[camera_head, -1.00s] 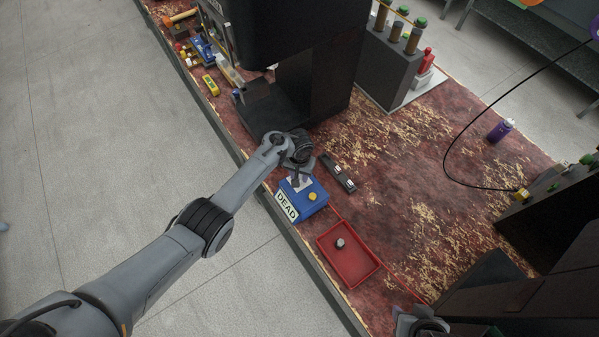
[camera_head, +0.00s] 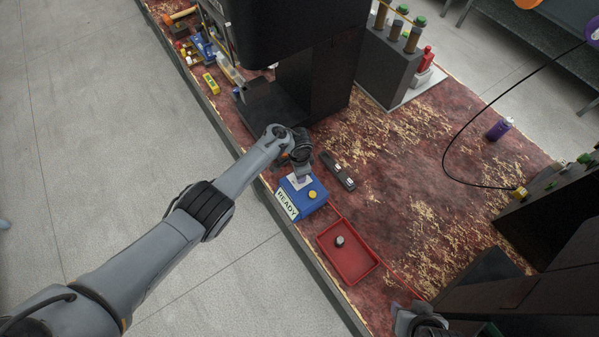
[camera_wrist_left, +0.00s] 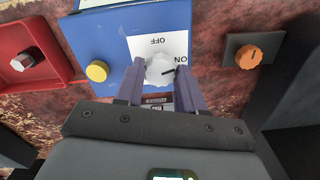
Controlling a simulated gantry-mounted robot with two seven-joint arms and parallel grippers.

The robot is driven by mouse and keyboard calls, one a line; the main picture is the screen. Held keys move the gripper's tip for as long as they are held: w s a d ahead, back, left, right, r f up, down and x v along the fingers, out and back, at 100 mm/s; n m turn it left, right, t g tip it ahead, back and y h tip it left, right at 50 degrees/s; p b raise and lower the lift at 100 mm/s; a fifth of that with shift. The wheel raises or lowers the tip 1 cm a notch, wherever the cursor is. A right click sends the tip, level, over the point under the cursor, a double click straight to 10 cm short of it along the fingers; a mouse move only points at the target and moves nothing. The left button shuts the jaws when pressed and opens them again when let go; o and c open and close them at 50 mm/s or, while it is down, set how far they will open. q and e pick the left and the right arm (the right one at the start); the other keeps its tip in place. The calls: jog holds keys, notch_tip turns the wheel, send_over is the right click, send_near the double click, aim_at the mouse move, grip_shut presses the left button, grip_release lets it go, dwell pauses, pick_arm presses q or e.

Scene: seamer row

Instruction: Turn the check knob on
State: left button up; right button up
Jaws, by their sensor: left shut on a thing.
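The check knob (camera_wrist_left: 160,69) is a pale round knob on a white plate marked OFF and ON, on the blue box (camera_wrist_left: 108,38). Its dark mark points towards ON. My left gripper (camera_wrist_left: 156,76) is shut on the knob, one finger on each side of it. In the head view the blue box (camera_head: 311,202) stands near the table's front edge, and its sign (camera_head: 287,204) reads READY. There my left gripper hides the knob. My right gripper (camera_head: 420,317) is at the bottom edge; its fingers are not clear.
A yellow button (camera_wrist_left: 97,71) sits on the box beside the plate. A red tray (camera_head: 365,270) holding a small grey knob lies to the right. An orange knob (camera_wrist_left: 248,57) on a dark plate is close to my left gripper. A dark bar (camera_head: 338,171) lies behind the box.

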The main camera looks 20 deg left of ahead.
pick_arm(q)
jog(key=shift+m, duration=1.6)
jog(key=o, duration=1)
jog(key=shift+r, duration=0.1)
notch_tip(320, 180, up, 11)
jog(key=p, duration=0.4)
jog(key=shift+f, duration=0.2)
